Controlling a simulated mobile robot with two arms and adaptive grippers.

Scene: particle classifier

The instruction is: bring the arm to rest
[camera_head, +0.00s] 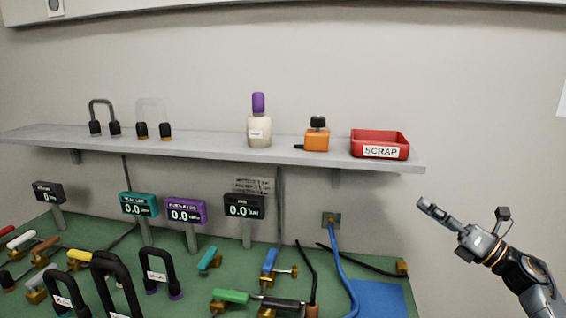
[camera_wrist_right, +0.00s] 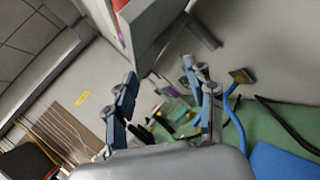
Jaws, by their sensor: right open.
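My right gripper (camera_head: 440,213) is in the air at the right of the head view, to the right of the shelf end and apart from everything. In the right wrist view its two fingers (camera_wrist_right: 164,105) stand well apart with nothing between them. The workbench and shelf show beyond them. My left gripper is in neither view.
A grey shelf (camera_head: 210,144) carries a red SCRAP bin (camera_head: 380,145), an orange bottle (camera_head: 317,138), a purple-capped bottle (camera_head: 259,128) and two U-shaped handles. The green bench (camera_head: 190,285) below is crowded with valves, displays, hoses and a blue mat (camera_head: 380,298).

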